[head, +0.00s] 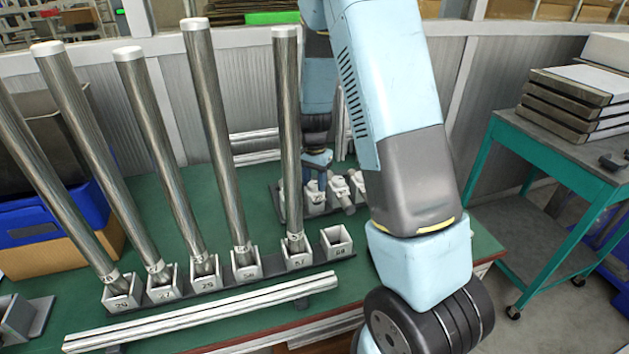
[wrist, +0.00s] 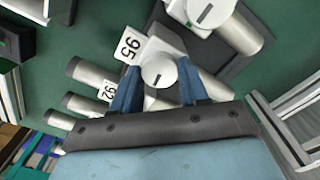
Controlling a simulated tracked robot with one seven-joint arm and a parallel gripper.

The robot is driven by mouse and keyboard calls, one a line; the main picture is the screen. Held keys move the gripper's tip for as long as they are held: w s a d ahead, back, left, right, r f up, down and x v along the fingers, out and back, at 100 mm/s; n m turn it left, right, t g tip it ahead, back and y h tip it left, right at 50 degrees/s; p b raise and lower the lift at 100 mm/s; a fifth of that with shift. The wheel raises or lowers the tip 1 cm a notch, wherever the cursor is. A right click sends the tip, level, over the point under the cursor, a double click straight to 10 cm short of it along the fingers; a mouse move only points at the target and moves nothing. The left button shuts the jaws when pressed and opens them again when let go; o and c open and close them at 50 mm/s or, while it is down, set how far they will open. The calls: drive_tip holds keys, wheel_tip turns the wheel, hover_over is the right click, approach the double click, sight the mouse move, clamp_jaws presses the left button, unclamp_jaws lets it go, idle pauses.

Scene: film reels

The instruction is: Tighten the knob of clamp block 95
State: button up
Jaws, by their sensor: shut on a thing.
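In the wrist view a white tag reading 95 (wrist: 130,44) stands beside a white clamp block (wrist: 165,42) with a round white knob (wrist: 158,72). The knob has a dark slot mark on its face. The two blue fingers of my gripper (wrist: 160,88) are shut on this knob, one on each side. In the head view my gripper (head: 318,160) reaches down over the row of clamp blocks (head: 316,203) at the back of the green bench; my arm hides part of the row, and its tags cannot be read there.
Tall metal tubes (head: 214,140) stand upright or leaning in numbered sockets at front left. One socket (head: 336,242) is empty. Pale rails (head: 200,312) lie along the bench front.

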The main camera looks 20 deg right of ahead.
sight(314, 183)
drive_tip(key=shift+w+r+m, duration=0.1)
drive_tip(key=shift+w+m, duration=0.05)
drive_tip(key=shift+m, duration=0.65)
drive_tip(key=o, duration=1.1)
drive_tip(key=shift+c, duration=0.2)
wheel_tip(314, 183, up, 14)
drive_tip(key=shift+f, duration=0.25)
